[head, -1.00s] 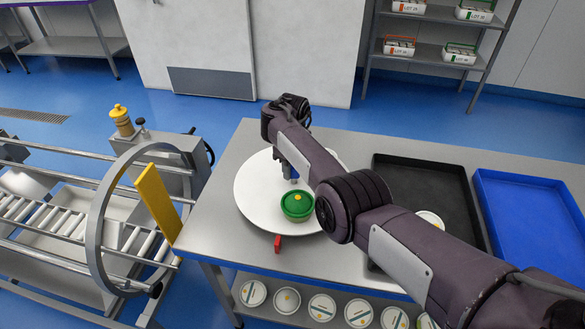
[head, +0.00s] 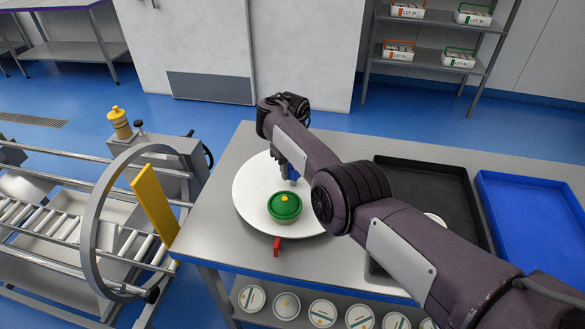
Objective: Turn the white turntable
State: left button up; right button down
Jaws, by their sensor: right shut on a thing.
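The white turntable (head: 252,202) is a round disc on the grey steel table. A green tub (head: 285,210) with a yellow dot on its lid stands upright on the front part of the disc. My right gripper (head: 290,174) points down over the disc, just behind the tub and apart from it. My right forearm covers the disc's right side. A small red tab (head: 277,246) shows at the disc's front edge. My left gripper is out of view.
A black tray (head: 425,175) and a blue tray (head: 530,215) lie to the right. Several lidded tubs (head: 287,305) sit on the shelf below. A roller conveyor with a metal ring (head: 90,225) and yellow plate (head: 154,212) stands left. The table's left end is clear.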

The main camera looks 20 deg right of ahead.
jog(key=shift+r, duration=0.15)
jog(key=c, duration=0.9)
grip_release()
notch_tip(320, 180, up, 8)
jog(key=shift+f, duration=0.2)
jog(key=shift+r, duration=0.1)
